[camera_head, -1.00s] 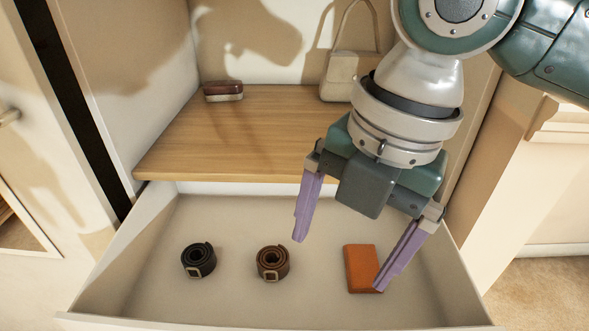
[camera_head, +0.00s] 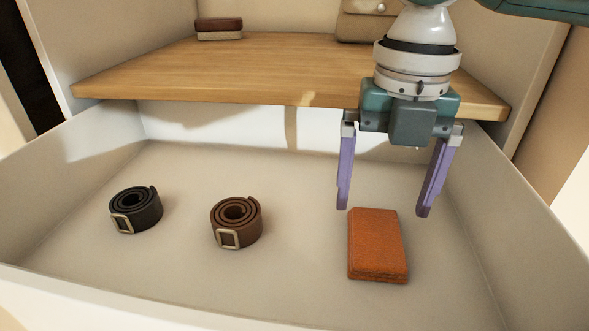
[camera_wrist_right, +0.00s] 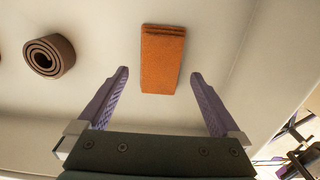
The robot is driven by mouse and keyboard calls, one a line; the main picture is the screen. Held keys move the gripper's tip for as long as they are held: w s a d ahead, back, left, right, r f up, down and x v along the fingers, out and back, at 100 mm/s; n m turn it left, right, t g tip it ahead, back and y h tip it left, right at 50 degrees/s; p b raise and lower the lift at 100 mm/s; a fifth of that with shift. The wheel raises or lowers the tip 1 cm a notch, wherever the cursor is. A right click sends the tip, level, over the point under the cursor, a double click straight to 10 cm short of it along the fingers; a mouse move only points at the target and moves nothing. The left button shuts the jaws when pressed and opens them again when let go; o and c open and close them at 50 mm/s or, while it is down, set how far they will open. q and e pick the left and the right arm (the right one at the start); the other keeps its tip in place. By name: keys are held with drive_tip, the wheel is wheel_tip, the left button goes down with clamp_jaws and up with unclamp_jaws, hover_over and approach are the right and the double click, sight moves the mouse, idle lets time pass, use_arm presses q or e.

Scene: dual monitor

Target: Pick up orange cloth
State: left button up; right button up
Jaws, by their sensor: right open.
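The orange cloth (camera_head: 377,245) is a folded flat block lying on the floor of the open drawer, at the right in the head view. It also shows in the right wrist view (camera_wrist_right: 161,62), just beyond and between the fingertips. My right gripper (camera_head: 382,212) is open and empty, with its purple fingers pointing down above the drawer. In the head view it is behind the cloth's far edge, with the fingertips spread wider than the cloth. The gripper also shows in the right wrist view (camera_wrist_right: 160,74). My left gripper is not in view.
A black rolled belt (camera_head: 135,212) and a brown rolled belt (camera_head: 236,224) lie left of the cloth. The drawer (camera_head: 75,279) has raised walls. A wooden shelf (camera_head: 270,70) overhangs its back, bearing a small brown box (camera_head: 219,29) and a beige handbag (camera_head: 365,24).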

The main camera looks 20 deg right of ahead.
sight(378, 232)
drive_tip(key=f+b, duration=0.2)
drive_tip(key=f, duration=0.3)
drive_tip(key=shift+s+f+b, duration=0.15)
drive_tip(key=shift+s+b, duration=0.05)
drive_tip(key=shift+b, duration=0.2)
drive_tip(key=shift+c, duration=0.5)
drive_tip(key=c, duration=1)
drive_tip(key=shift+r, duration=0.2)
